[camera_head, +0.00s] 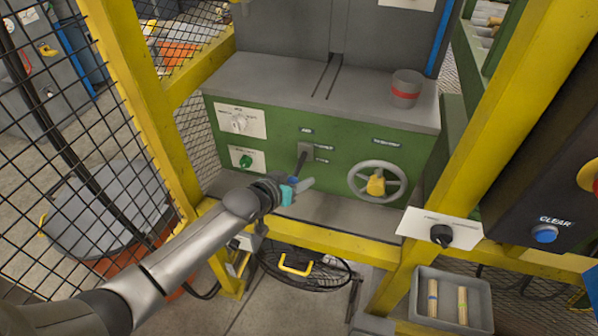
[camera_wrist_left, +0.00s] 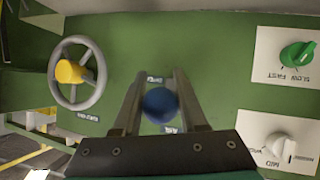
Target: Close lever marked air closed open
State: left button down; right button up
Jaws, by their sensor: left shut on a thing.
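The air lever (camera_head: 301,162) comes out of a grey plate on the green machine front, with small labels above and beside it too small to read surely. Its dark shaft slopes down toward my left gripper (camera_head: 290,188). In the left wrist view, the lever's round blue knob (camera_wrist_left: 160,105) sits between the two fingers of my left gripper (camera_wrist_left: 159,80), which is shut on it. The gripper partly hides the knob in the head view. My right gripper is not in view.
A handwheel (camera_head: 364,166) with a yellow hub is right of the lever. A green knob (camera_head: 245,161) and a white dial (camera_head: 239,122) are to its left. A yellow rail (camera_head: 330,243) runs below. A red-banded cup (camera_head: 406,88) stands on the ledge above.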

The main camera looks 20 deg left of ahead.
pick_arm(q)
jog(key=r+g+p, duration=0.1)
jog(key=p, duration=0.2)
jog(key=r+g+p, duration=0.1)
jog(key=r+p, duration=0.1)
jog(key=p, duration=0.1)
jog(key=r+g+p, duration=0.2)
jog(key=p, duration=0.2)
jog(key=shift+w+n+y, duration=0.3)
jog(key=shift+w+n, duration=0.1)
jog(key=shift+r, duration=0.1)
jog(key=c, duration=0.8)
grip_release()
jog(key=o, duration=0.3)
jog(key=shift+s, duration=0.15)
jog(key=shift+o, duration=0.2)
